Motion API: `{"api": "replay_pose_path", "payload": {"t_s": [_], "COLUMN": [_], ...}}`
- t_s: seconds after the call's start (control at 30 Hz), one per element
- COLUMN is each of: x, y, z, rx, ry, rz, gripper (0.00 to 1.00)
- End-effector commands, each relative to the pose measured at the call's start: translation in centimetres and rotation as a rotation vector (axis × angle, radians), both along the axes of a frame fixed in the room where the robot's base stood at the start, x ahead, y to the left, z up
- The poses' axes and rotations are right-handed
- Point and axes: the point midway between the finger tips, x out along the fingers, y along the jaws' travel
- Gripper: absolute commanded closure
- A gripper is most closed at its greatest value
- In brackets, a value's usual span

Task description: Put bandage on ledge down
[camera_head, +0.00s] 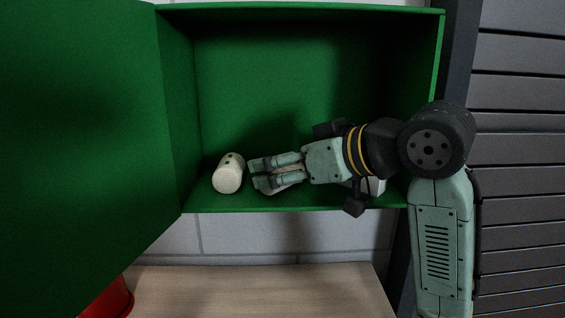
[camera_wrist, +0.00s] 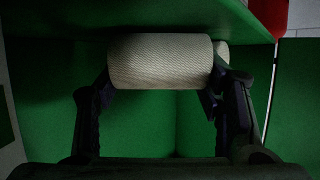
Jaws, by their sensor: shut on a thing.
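The bandage (camera_wrist: 160,62), a cream roll with a woven texture, is between the two fingers of my gripper (camera_wrist: 165,85) in the wrist view. My gripper (camera_head: 262,172) is shut on it inside the green cabinet, low over the cabinet floor. In the head view the fingers hide most of the bandage. I cannot tell whether it touches the floor. A light wooden ledge (camera_head: 255,285) lies below the cabinet, and its visible part is bare.
A cream cylinder with dark spots (camera_head: 228,178) lies just left of my fingertips. A pale object (camera_head: 375,186) is partly hidden behind my wrist. The green cabinet (camera_head: 300,8) has its door (camera_head: 80,130) open at left. A red container (camera_head: 112,300) stands at lower left.

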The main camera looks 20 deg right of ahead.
Motion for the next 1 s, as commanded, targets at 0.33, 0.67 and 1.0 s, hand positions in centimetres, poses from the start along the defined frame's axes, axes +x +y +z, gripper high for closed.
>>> {"api": "replay_pose_path", "payload": {"t_s": [0.33,0.67,1.0], "x": [0.0,0.0,-1.5], "y": [0.0,0.0,-0.9], "z": [-0.2,-0.2,0.6], "rx": [0.0,0.001,0.001], "ry": [0.0,0.0,-0.001], "rz": [0.0,0.0,-0.002], "gripper": [0.29,0.19,0.19]}}
